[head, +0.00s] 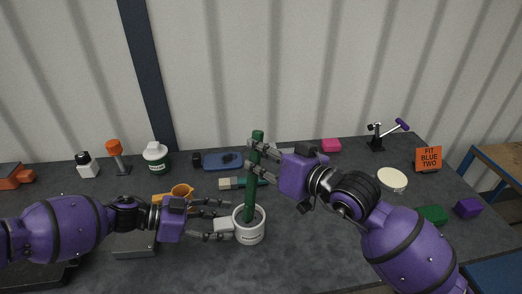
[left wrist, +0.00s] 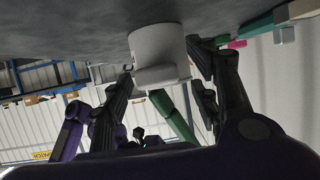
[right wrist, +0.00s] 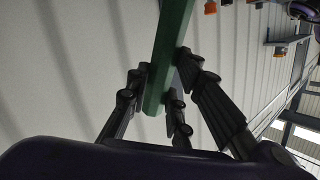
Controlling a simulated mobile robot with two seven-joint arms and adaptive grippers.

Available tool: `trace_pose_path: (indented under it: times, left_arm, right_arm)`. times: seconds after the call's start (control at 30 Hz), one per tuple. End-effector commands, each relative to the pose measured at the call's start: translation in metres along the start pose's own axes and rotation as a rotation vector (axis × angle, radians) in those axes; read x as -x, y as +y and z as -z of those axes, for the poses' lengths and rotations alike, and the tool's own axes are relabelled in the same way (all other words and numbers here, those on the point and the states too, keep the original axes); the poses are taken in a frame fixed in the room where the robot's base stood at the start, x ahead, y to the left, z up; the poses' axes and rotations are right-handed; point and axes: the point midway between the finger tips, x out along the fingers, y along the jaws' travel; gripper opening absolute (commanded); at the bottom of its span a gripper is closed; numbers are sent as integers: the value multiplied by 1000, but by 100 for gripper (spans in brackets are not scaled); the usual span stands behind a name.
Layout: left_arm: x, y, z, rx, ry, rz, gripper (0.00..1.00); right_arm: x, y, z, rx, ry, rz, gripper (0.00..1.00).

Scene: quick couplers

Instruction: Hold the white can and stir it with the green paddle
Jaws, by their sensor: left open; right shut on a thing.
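The white can (head: 249,235) stands upright on the dark table and has a pale block-like handle on its left side. The green paddle (head: 250,200) stands nearly upright with its lower end inside the can; that end is hidden by the can wall. My right gripper (head: 256,150) is shut on the paddle's upper part, and the paddle (right wrist: 168,60) also shows between its fingers in the right wrist view. My left gripper (head: 226,218) is open at the can's left side, its fingers around the handle. In the left wrist view the can (left wrist: 158,50) lies between the open fingers.
A white-lidded green jar (head: 155,158) stands at the back left. A cream disc (head: 392,180), a green block (head: 433,214) and an orange sign (head: 428,158) are at the right.

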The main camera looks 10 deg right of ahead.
Motion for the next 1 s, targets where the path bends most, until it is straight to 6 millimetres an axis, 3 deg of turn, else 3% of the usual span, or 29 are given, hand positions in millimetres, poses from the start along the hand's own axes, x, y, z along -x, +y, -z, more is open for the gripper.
trace_pose_path:
  times: [0.2,0.5,0.9,1.0]
  left_arm:
    - [-13,0,0,0,1,-1,55]
    - [-14,0,1,-1,0,0,55]
    - [-14,0,0,-1,0,-1,2]
    - [-14,0,0,-1,0,-1,0]
  right_arm:
    - [-1,2,-7,-4,-5,-1,0]
    - [-1,2,-7,-4,-4,-1,0]
    - [-1,2,-7,-4,-5,-1,0]
    - [-1,2,-7,-4,-5,-1,0]
